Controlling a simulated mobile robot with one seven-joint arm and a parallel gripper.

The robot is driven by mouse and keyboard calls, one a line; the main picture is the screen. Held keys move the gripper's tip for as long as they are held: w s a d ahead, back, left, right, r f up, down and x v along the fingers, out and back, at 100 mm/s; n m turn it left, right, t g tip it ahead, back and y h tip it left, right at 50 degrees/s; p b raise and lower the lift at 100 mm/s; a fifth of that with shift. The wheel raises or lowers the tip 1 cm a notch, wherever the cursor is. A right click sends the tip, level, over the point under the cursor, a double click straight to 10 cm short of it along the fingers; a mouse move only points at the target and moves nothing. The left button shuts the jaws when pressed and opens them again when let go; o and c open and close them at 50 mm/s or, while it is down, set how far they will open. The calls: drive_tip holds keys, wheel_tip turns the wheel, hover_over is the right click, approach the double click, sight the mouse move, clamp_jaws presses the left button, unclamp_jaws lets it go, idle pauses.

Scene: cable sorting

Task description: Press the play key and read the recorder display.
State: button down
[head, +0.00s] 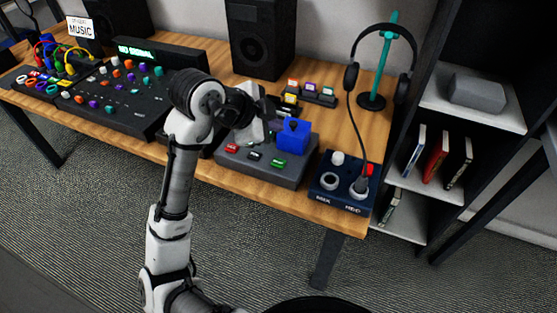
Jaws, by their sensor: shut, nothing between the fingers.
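A grey box (253,169), which looks like the recorder, sits near the front edge of the desk. Its front row has a red key (232,148), a black key (254,156) and a green key (277,162). I cannot read any marks on the keys. A blue block (293,137) is on the box's right rear part. I see no readable display on this box; the block and my arm cover part of its top. My gripper (262,118) is shut and empty, above the rear of the box and left of the block, with its fingertips partly unclear.
A mixer (112,108) stands left, with a display reading "NO SIGNAL" (137,50) behind it. A dark blue box (343,189) with a plugged cable is at right. A speaker (260,38), small coloured-block rack (310,93) and headphone stand (380,60) stand behind.

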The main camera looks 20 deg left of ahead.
sight(275, 165)
drive_tip(key=shift+f, duration=0.1)
wheel_tip(275, 165, down, 9)
drive_tip(key=b, duration=0.7)
drive_tip(key=shift+r, duration=0.2)
drive_tip(key=shift+f, duration=0.1)
idle(1.7)
drive_tip(key=shift+f+b, duration=0.3)
drive_tip(key=shift+b, duration=0.1)
drive_tip(key=shift+f+b, duration=0.4)
idle(0.4)
drive_tip(key=shift+r, duration=0.1)
drive_tip(key=shift+r+p, duration=0.6)
drive_tip(key=shift+r, duration=0.1)
drive_tip(key=shift+r+p, duration=1.85)
drive_tip(key=shift+r, duration=0.7)
